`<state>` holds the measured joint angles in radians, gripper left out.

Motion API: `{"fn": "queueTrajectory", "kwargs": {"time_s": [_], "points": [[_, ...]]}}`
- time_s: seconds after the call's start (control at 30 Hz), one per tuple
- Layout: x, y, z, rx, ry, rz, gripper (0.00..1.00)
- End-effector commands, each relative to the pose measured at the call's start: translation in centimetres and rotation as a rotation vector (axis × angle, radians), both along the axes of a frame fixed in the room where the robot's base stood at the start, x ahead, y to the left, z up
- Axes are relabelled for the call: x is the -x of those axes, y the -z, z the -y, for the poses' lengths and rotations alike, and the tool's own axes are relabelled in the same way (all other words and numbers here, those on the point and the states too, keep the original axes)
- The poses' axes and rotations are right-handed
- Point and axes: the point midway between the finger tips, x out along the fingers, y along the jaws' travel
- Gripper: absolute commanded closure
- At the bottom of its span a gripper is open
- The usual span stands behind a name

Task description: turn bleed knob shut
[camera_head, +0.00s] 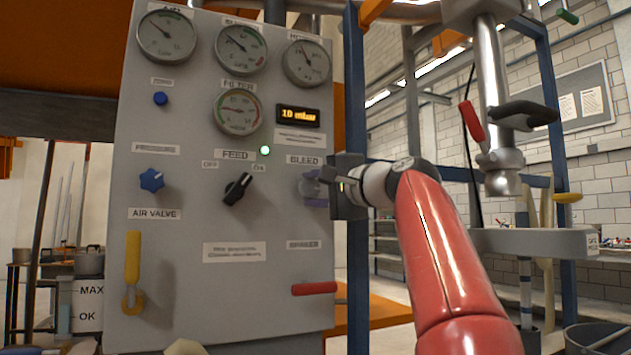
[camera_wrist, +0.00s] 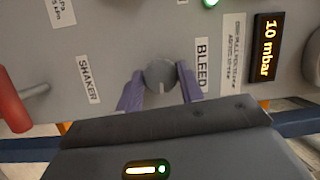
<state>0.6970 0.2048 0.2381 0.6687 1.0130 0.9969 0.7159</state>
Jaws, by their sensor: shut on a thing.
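The bleed knob (camera_wrist: 160,75) is a small round grey knob on the grey panel, beside the BLEED label (camera_wrist: 201,65) in the wrist view. A light mark shows on its face. My gripper (camera_wrist: 161,88) has its two purple fingers on either side of the knob, shut on it. In the head view my gripper (camera_head: 318,187) reaches the panel from the right, just below the BLEED label, and its fingers mostly hide the knob. The display (camera_head: 298,115) above reads 10 mbar.
The panel (camera_head: 180,290) also carries several gauges, a black FEED switch (camera_head: 237,189), a blue pressure knob (camera_head: 151,180), a yellow air valve lever (camera_head: 133,258) and a red shaker handle (camera_head: 314,289) below my gripper. A blue post (camera_head: 356,280) stands at the panel's right edge.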

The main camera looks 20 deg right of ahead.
Motion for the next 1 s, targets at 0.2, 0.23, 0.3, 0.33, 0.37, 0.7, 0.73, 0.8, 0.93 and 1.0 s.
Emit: {"fn": "queueTrajectory", "kwargs": {"time_s": [0.2, 0.23, 0.3, 0.33, 0.37, 0.7, 0.73, 0.8, 0.93, 1.0], "points": [[-0.06, -0.22, -0.01, 0.178, -0.002, 0.0, 0.85], [-0.04, -0.23, -0.01, 0.2, -0.001, 0.001, 0.85], [-0.05, -0.19, 0.0, 0.244, -0.001, 0.0, 0.85], [-0.06, -0.2, 0.02, 0.263, -0.001, 0.001, 0.85], [-0.08, -0.15, 0.04, 0.28, 0.0, -0.001, 0.85], [-0.04, -0.14, 0.03, 0.392, 0.001, -0.001, 0.85], [-0.03, -0.15, 0.02, 0.396, 0.0, -0.001, 0.85], [0.0, -0.16, 0.0, 0.402, 0.0, -0.001, 0.85], [-0.01, -0.14, -0.01, 0.407, -0.001, -0.002, 0.85], [-0.01, -0.13, -0.01, 0.407, -0.001, -0.002, 0.85]]}}
